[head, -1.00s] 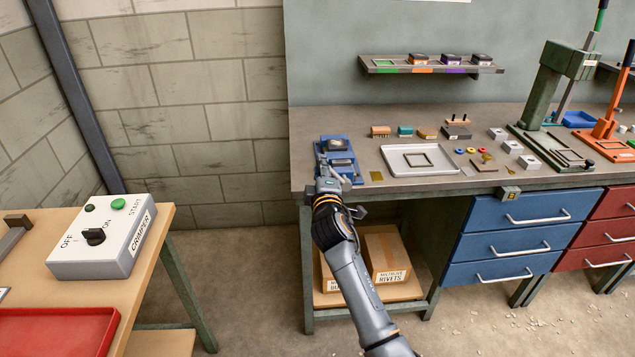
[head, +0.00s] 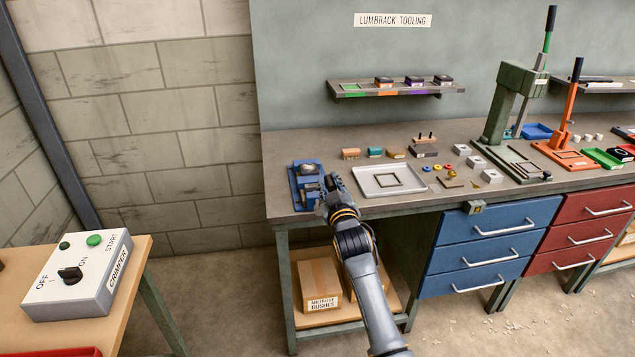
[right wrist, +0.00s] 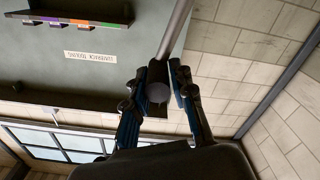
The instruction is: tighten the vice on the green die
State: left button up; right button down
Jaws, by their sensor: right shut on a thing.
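The blue vice (head: 297,187) sits at the left front corner of the workbench, with grey metal on its top. My right gripper (head: 332,190) is at the vice's front right side. In the right wrist view its two fingers (right wrist: 160,92) are closed around the dark end of a grey rod (right wrist: 177,30), which looks like the vice's handle. The green die cannot be made out; the vice's jaws are partly hidden and too small to read. My left gripper is not in view.
A pale tray (head: 368,190) stands just right of my gripper on the workbench (head: 285,150). Several small blocks lie behind it. A wall shelf (head: 452,90) holds dark-topped dies; its green-marked place shows none. A control box (head: 75,285) stands at left.

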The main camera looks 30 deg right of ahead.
jog(key=s+d+f+m+b, duration=0.2)
jog(key=d+f+m, duration=0.6)
jog(key=m, duration=0.4)
jog(key=shift+s+f, duration=0.3)
jog(key=shift+a, duration=0.1)
dwell(0.3)
jog(key=c, duration=1.3)
grip_release()
jog(key=shift+o, duration=0.7)
jog(key=shift+w+r, duration=0.15)
